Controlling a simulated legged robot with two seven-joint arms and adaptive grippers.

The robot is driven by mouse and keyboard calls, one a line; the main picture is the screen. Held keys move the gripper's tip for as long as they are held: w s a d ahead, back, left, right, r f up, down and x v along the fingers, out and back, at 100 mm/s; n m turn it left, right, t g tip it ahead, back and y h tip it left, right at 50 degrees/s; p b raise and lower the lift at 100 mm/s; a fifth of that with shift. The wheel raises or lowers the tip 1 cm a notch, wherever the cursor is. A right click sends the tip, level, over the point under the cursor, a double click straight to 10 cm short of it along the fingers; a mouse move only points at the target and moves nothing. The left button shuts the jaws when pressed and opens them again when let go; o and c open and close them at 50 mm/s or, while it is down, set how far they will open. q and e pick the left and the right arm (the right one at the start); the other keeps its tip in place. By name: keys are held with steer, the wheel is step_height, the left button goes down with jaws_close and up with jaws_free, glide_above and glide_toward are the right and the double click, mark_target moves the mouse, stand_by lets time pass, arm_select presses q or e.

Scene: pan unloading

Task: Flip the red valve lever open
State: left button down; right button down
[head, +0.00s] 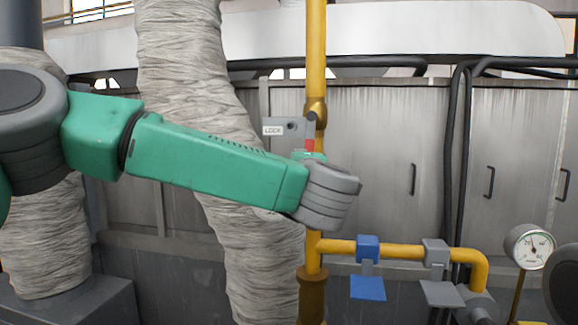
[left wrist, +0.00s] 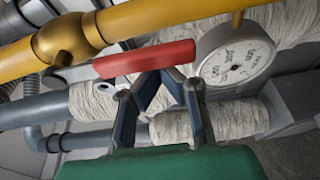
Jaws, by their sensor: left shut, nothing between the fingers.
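The red valve lever (left wrist: 145,59) lies across the upper middle of the left wrist view, beside the brass-coloured valve body (left wrist: 68,38) on the yellow pipe. In the head view only a small red piece of it (head: 309,145) shows, under the valve (head: 316,108). My left gripper (left wrist: 158,82) is shut and empty. Its fingertips reach up to the lever's lower edge and are partly hidden by it; I cannot tell if they touch. My right gripper is not in view.
A grey LOCK plate (head: 272,130) sits left of the valve. A blue valve handle (head: 368,288) and a grey one (head: 442,294) hang on the lower yellow pipe (head: 400,251). A pressure gauge (head: 530,246) stands at right. Wrapped ducts (head: 180,60) stand behind my arm.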

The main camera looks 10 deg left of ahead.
arm_select(q)
steer(key=shift+d+f+n, duration=0.1)
steer(key=shift+d+n, duration=0.3)
steer(key=shift+d, duration=0.05)
stand_by(0.3)
steer(key=shift+a, duration=0.1)
